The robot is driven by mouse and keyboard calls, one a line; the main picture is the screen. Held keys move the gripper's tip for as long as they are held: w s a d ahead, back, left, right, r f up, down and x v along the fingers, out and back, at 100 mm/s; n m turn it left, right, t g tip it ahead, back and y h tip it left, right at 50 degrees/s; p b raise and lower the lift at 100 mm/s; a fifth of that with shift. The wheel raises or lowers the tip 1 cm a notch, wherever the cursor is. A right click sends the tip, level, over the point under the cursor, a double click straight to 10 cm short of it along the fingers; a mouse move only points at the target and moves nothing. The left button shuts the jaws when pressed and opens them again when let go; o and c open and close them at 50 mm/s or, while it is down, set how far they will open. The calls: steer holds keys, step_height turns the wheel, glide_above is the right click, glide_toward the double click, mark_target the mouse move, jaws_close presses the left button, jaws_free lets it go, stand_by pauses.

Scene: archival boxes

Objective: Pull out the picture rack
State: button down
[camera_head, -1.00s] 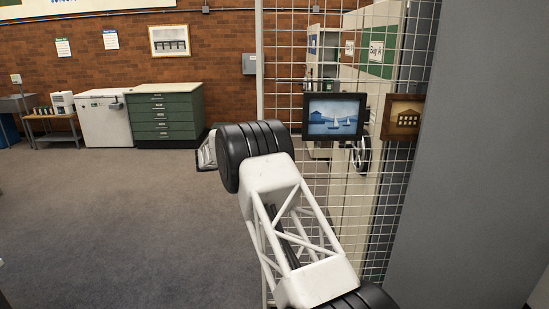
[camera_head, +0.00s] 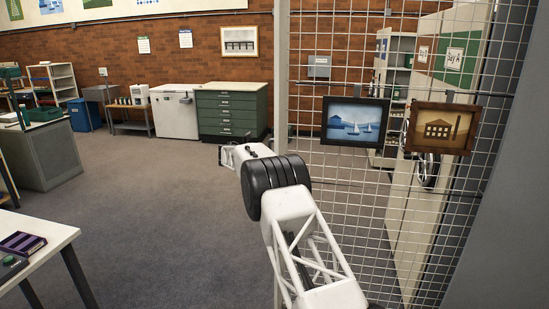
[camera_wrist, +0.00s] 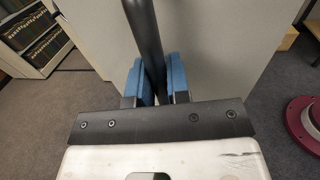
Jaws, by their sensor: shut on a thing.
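The picture rack is a wire mesh panel (camera_head: 330,205) with a pale upright post (camera_head: 281,80) at its left edge, standing on the right in the head view. A framed sailboat picture (camera_head: 355,121) and a framed house picture (camera_head: 440,128) hang on it. My gripper (camera_wrist: 155,85), with blue finger pads, is shut on a dark round bar (camera_wrist: 143,30) in the wrist view. The bar seems to be the rack's handle, but its joint to the rack is out of sight. In the head view my arm hides the fingers.
A grey panel (camera_head: 510,210) stands at the right beside the mesh. A white table (camera_head: 40,250) is at the lower left and a grey-green cabinet (camera_head: 45,158) behind it. The carpet (camera_head: 160,215) between is clear. A dark red round base (camera_wrist: 306,120) lies right in the wrist view.

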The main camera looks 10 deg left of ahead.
steer(key=c, duration=1.1)
jaws_free()
steer(key=shift+a, duration=0.1)
steer(key=s+a, duration=0.1)
steer(key=a, duration=0.6)
steer(key=shift+s+a, duration=0.25)
steer(key=shift+r, duration=0.1)
